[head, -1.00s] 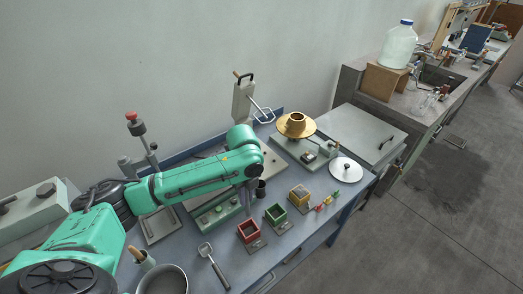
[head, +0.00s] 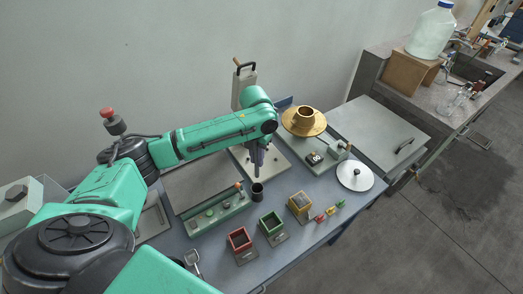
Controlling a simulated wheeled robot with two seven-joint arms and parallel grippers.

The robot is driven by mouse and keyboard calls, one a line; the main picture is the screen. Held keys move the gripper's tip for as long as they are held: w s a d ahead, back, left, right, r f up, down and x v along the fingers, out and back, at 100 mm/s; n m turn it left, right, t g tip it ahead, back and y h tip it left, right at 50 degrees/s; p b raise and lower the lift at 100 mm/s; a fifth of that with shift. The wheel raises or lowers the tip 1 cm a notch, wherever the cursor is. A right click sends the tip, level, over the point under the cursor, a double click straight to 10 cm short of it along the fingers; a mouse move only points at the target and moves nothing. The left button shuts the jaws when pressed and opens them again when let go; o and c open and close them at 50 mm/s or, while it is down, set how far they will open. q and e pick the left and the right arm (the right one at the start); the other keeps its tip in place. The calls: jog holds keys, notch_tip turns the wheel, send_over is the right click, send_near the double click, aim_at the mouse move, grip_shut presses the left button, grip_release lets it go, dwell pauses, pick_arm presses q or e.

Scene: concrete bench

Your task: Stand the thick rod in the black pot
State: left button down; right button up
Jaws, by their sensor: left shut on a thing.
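The black pot (head: 257,193) is a small dark open cup standing on the blue bench, just right of the green rack. My left gripper (head: 257,173) points down directly above the pot's mouth. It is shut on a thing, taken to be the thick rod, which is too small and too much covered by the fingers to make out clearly. I cannot tell whether its lower end is inside the pot or just above it. My right gripper is not in view.
The green rack (head: 217,211) lies left of the pot. A brass piece (head: 304,121) on a stand and a white disc (head: 354,175) are farther right.

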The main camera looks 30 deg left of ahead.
aim_at(257, 176)
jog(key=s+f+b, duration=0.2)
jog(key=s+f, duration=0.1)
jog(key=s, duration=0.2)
pick_arm(q)
notch_tip(257, 176, down, 5)
jog(key=b, duration=0.2)
jog(key=shift+b, duration=0.35)
jog(key=shift+f+b, duration=0.3)
jog(key=shift+b, duration=0.1)
jog(key=shift+s+f, duration=0.15)
jog(key=shift+s, duration=0.1)
notch_tip(257, 176, down, 3)
jog(key=shift+f+b, duration=0.2)
jog(key=shift+b, duration=0.75)
jog(key=shift+f+b, duration=0.35)
jog(key=shift+f, duration=0.45)
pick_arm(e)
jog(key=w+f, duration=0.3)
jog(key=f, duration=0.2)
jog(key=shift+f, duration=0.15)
